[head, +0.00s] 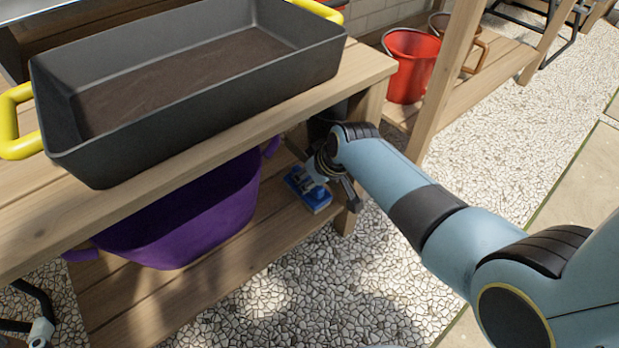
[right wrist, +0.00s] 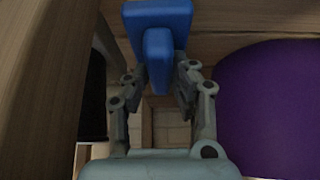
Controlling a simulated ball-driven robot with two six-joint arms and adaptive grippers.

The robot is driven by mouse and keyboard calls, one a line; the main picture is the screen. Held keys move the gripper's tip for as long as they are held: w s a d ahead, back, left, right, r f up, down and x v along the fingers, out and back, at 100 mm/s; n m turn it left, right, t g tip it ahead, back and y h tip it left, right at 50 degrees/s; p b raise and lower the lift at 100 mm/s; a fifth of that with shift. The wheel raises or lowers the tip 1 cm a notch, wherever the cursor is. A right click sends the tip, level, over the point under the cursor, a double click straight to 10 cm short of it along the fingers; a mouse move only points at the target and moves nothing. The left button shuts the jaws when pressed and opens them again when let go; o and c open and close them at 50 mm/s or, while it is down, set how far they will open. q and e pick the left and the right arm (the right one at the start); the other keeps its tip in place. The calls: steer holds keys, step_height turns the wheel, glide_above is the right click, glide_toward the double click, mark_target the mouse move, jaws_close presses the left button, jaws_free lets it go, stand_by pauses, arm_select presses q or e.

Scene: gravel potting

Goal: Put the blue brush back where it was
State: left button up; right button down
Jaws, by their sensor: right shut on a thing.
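The blue brush (head: 317,202) is at the right end of the wooden lower shelf (head: 240,262), below the bench top, in the head view. My right gripper (head: 322,172) reaches in under the bench from the right and is shut on it. In the right wrist view the fingers of the gripper (right wrist: 157,85) close on the brush's narrow blue grip (right wrist: 157,62), with its wider blue block beyond. I cannot tell whether the brush touches the shelf.
A purple tub (head: 185,222) stands on the lower shelf left of the brush. A bench leg (head: 368,105) is close beside my right wrist. A black tray (head: 110,150) with yellow handles sits on the bench top (head: 225,140). A red bucket (head: 410,68) stands behind.

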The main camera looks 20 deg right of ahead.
steer(key=c, duration=1.1)
jaws_free()
